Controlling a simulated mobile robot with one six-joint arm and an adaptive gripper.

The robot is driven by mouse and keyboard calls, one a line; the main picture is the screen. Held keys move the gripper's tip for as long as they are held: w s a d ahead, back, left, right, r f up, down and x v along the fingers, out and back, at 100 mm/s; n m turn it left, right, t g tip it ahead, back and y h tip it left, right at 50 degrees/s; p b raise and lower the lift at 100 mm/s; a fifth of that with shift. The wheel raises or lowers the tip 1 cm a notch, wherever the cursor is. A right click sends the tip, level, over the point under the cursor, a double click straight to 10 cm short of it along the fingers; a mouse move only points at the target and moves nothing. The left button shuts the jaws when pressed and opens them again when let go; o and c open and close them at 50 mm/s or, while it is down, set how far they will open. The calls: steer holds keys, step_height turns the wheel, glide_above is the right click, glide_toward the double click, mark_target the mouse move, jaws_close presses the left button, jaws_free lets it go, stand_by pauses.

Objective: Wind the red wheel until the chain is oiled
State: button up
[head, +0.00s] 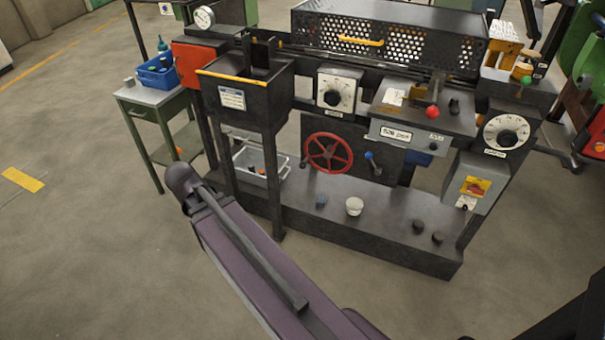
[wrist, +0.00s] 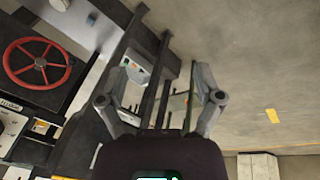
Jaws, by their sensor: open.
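The red wheel (head: 329,153) is a spoked handwheel on the dark front panel of the furnace machine, low and near the middle. It also shows at the left edge of the wrist view (wrist: 40,63). My gripper (wrist: 158,80) is open, with its two fingers spread and nothing between them. It is apart from the wheel, which lies to its left in the wrist view. Dark legs of the machine show beyond the fingers. I cannot make out the chain. I cannot make out my gripper in the head view.
Several knobs, including a white one (head: 354,206), stand on the low shelf (head: 395,215). A green side table (head: 146,97) stands left. The front floor is open.

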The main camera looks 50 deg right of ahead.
steer(key=w+d+f+m+t+h+b, duration=0.1)
steer(key=w+d+f+m+h+b, duration=0.25)
steer(key=d+f+b, duration=0.4)
steer(key=w+d+f+m+h+b, duration=0.25)
steer(key=d+f+m+b, duration=0.2)
steer(key=d+b, duration=0.6)
steer(key=m+t+h+b, duration=0.2)
steer(key=m+h+b, duration=0.45)
steer(key=b, duration=1.55)
glide_toward(301, 168)
steer(key=shift+s+a+f+n+h, duration=0.15)
steer(key=shift+a+f+n+h, duration=0.8)
steer(key=shift+a, duration=0.15)
steer(key=x, duration=1.4)
steer(key=shift+a+r, duration=0.1)
jaws_close()
